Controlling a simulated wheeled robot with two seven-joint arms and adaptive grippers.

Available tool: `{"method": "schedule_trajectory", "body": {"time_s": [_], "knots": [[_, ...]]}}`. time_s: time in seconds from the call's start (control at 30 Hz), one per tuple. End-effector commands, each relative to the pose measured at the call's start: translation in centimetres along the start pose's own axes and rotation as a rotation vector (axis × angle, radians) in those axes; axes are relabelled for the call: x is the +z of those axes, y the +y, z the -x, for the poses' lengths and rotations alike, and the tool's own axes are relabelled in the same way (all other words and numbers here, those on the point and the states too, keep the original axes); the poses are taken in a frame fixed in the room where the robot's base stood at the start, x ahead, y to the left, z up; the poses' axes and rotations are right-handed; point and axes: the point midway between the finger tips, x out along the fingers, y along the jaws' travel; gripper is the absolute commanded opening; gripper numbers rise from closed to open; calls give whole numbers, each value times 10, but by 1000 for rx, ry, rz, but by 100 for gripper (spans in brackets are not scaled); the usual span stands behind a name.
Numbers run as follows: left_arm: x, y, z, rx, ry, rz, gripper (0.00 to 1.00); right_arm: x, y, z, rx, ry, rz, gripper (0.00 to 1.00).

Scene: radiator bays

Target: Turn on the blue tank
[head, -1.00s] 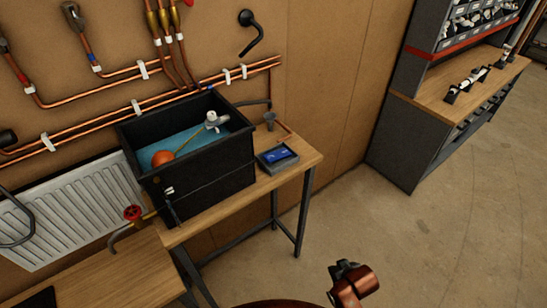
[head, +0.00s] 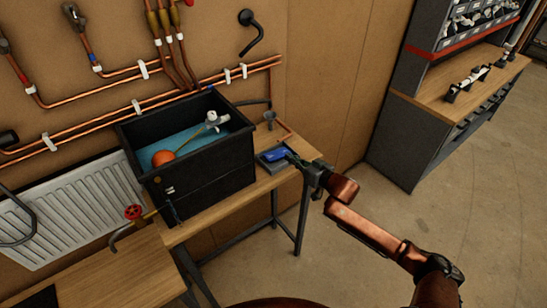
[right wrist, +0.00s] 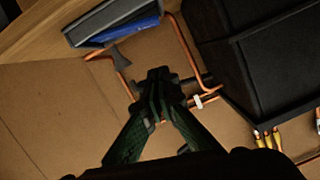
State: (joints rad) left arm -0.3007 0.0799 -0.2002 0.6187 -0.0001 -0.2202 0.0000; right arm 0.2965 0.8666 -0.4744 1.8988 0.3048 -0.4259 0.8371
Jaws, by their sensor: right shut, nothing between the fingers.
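A black open tank (head: 215,180) stands on a wooden table, with blue water (head: 178,143), an orange ball float (head: 163,158) and a white float valve (head: 214,120) inside. A red handwheel (head: 133,212) is on the pipe at its lower left. My right gripper (head: 294,160) is shut and empty, right of the tank, at the grey tray (head: 264,164) with a blue item (head: 277,155) in it. I cannot tell if it touches the tray. The shut fingers also show in the right wrist view (right wrist: 160,82). My left gripper is out of view.
Copper pipes (head: 90,122) run along the wall behind the tank. A white radiator (head: 75,212) is at the left. A shelf unit (head: 400,142) stands at the right. The floor between table and shelf is open.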

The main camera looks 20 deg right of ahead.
Motion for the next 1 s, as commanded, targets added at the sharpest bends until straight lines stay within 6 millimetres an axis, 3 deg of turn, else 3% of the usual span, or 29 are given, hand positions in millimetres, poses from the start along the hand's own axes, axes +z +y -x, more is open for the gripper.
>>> {"method": "schedule_trajectory", "body": {"time_s": [0.33, 0.47, 0.93, 1.0], "knots": [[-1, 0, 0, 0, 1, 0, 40, 0, 0, -2, 0, 0, -1, 0], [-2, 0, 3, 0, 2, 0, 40, -1, 0, -11, 0, 0, -2, 0], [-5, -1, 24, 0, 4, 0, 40, -2, -1, -100, 1, 0, -1, 0], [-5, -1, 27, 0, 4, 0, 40, 11, 0, -103, 2, -5, -4, 0]]}}
